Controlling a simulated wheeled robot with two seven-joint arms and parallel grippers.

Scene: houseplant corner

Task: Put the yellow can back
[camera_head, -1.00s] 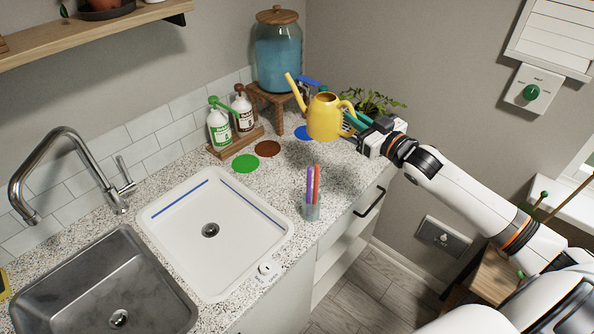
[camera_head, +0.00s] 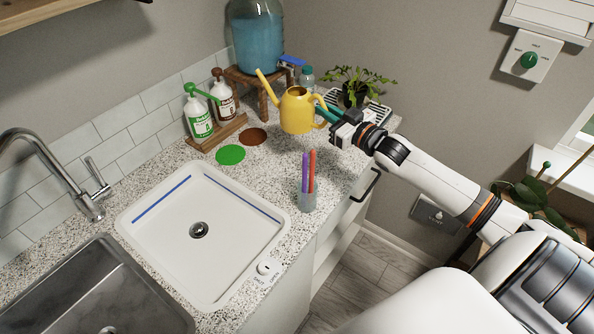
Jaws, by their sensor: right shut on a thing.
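The yellow can (camera_head: 297,112) is a watering can with its long spout pointing up and to the left, and it looks upright. My right gripper (camera_head: 324,112) comes in from the right and its teal fingers are shut on the can's handle side. The can is in front of the stand in the picture, at the back part of the counter. I cannot tell how far its base is above the counter. A green disc (camera_head: 230,154) and a brown disc (camera_head: 253,136) lie flat to its left. No blue disc shows now. My left gripper is not in view.
A blue-filled jar (camera_head: 256,40) stands on a wooden stand (camera_head: 263,100) behind the can. A green-topped bottle (camera_head: 198,117) and a brown-topped bottle (camera_head: 223,96) stand on a wooden tray (camera_head: 219,134). A pen cup (camera_head: 307,200) is in front; a potted plant (camera_head: 354,92) is right.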

